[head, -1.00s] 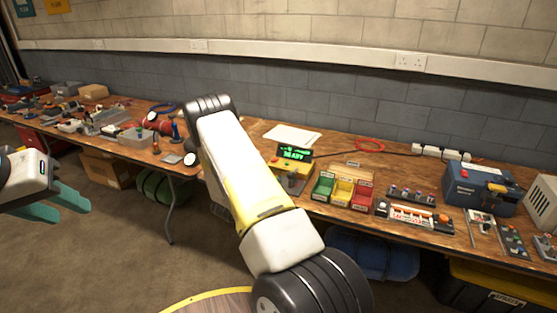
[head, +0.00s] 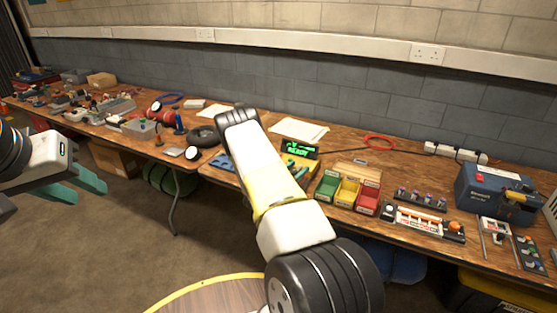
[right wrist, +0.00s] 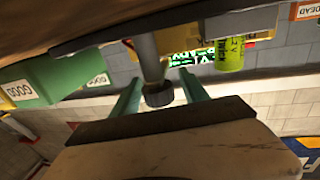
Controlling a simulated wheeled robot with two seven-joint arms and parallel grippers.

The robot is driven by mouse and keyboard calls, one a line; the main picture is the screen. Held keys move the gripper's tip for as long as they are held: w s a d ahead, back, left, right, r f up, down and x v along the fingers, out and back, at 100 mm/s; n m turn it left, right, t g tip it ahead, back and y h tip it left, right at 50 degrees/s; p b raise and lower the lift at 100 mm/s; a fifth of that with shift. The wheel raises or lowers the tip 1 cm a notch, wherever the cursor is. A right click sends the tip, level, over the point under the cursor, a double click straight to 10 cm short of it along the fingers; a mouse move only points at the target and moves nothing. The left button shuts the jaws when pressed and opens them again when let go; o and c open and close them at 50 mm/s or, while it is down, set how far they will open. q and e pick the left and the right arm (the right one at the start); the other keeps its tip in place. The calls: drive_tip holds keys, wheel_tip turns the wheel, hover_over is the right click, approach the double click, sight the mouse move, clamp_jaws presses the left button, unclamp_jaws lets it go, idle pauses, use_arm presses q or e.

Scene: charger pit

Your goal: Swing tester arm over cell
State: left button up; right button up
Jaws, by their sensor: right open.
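The tester (head: 298,150) with its lit green display stands on the bench beyond my right arm, which hides part of it. My right gripper (head: 296,168) is at the tester, mostly hidden behind my arm in the head view. In the right wrist view its two teal fingers (right wrist: 160,92) are apart. A grey post with a dark round end (right wrist: 158,94), apparently the tester arm, lies between them; I cannot tell if they touch it. A yellow-green cell (right wrist: 231,54) shows beside the display in that view. My left gripper (head: 82,184) is open and empty, off the bench at the left.
Green, yellow and red bins (head: 347,190) stand right of the tester; the green one, labelled GOOD (right wrist: 62,78), is close to my gripper. A rack (head: 424,220), blue box (head: 495,192) and power strip (head: 456,152) are further right. Papers (head: 298,129) lie behind.

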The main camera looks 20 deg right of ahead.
drive_tip(key=shift+d, duration=0.1)
clamp_jaws()
idle(1.4)
